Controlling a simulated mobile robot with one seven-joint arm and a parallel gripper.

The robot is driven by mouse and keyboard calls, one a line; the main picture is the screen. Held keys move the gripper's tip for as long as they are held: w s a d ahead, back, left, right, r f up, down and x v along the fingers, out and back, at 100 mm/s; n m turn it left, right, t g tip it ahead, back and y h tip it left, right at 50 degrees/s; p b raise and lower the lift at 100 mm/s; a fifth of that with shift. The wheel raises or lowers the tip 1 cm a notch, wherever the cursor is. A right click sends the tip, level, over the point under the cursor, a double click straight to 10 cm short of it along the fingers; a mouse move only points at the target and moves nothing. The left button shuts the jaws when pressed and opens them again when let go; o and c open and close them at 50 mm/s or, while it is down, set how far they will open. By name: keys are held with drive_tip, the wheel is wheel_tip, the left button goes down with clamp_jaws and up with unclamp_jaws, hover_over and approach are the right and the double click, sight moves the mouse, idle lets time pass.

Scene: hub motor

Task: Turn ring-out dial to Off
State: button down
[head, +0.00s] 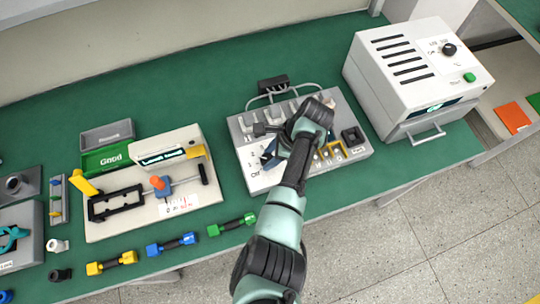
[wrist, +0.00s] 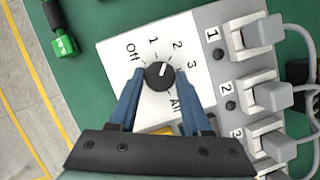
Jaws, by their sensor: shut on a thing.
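The ring-out dial (wrist: 158,76) is a round black knob with a white pointer line on a white panel. Around it are the marks Off, 1, 2, 3 and All. In the head view my gripper (head: 270,154) is over the left front of the grey test unit (head: 262,183), near the Off mark. The dial is hidden there by my gripper.
A white oven-like box (head: 415,75) stands right of the unit. A fixture board (head: 130,225) and several coloured dumbbell-shaped parts (head: 231,224) lie to the left on the green table.

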drive_tip(key=n+b, duration=0.1)
drive_tip(key=n, duration=0.1)
drive_tip(key=n+g+b, duration=0.1)
drive_tip(key=shift+w+f+n, duration=0.15)
drive_tip(key=shift+n, duration=0.25)
drive_tip(key=n+b, duration=0.1)
drive_tip(key=n+g+b, duration=0.1)
drive_tip(key=n, duration=0.1)
drive_tip(key=shift+w+n+g+h+b, duration=0.1)
drive_tip(key=shift+n+g+h+b, duration=0.2)
drive_tip(key=n+g+b, duration=0.1)
drive_tip(key=n+b, duration=0.1)
drive_tip(key=n, duration=0.1)
drive_tip(key=shift+a+h, duration=0.1)
drive_tip(key=shift+h, duration=0.3)
drive_tip(key=shift+w+a+n+g+h+b, duration=0.1)
drive_tip(key=shift+n+g+h+b, duration=0.35)
drive_tip(key=shift+n+b, duration=0.8)
drive_tip(key=shift+n+p, duration=0.35)
drive_tip(key=shift+n, duration=0.2)
drive_tip(key=shift+c, duration=1.7)
unclamp_jaws()
